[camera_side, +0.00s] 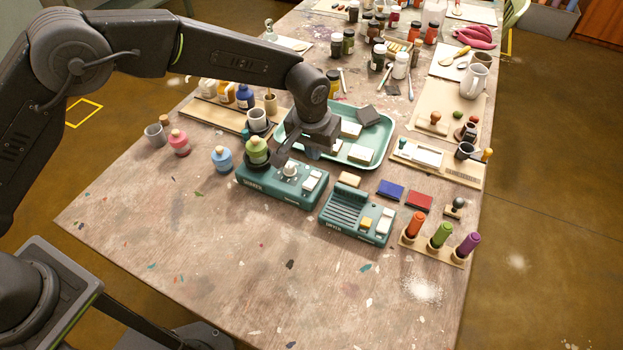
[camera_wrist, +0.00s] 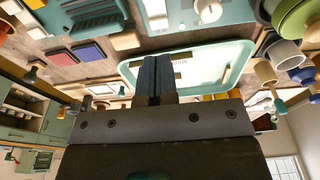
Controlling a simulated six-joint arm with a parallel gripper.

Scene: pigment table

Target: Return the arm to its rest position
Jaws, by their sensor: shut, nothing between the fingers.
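My gripper (camera_side: 311,152) hangs over the near edge of the teal tray, just behind the teal mixer device (camera_side: 262,184), in the side view. In the wrist view its two blue-grey fingers (camera_wrist: 155,76) are pressed together with nothing between them. My arm reaches in from the upper left, bent down at the wrist. A green pot (camera_side: 257,150) stands on the left end of the mixer device, close to my gripper. The exact gap between my fingertips and the things below is hard to judge.
The teal tray (camera_side: 384,146) holds pale blocks. A dryer device (camera_side: 345,216), blue pad (camera_side: 390,189), red pad (camera_side: 419,201) and a rack of colored bottles (camera_side: 432,250) stand to the right. Blue (camera_side: 222,159) and pink (camera_side: 179,143) bottles stand left. The table's near part is mostly clear.

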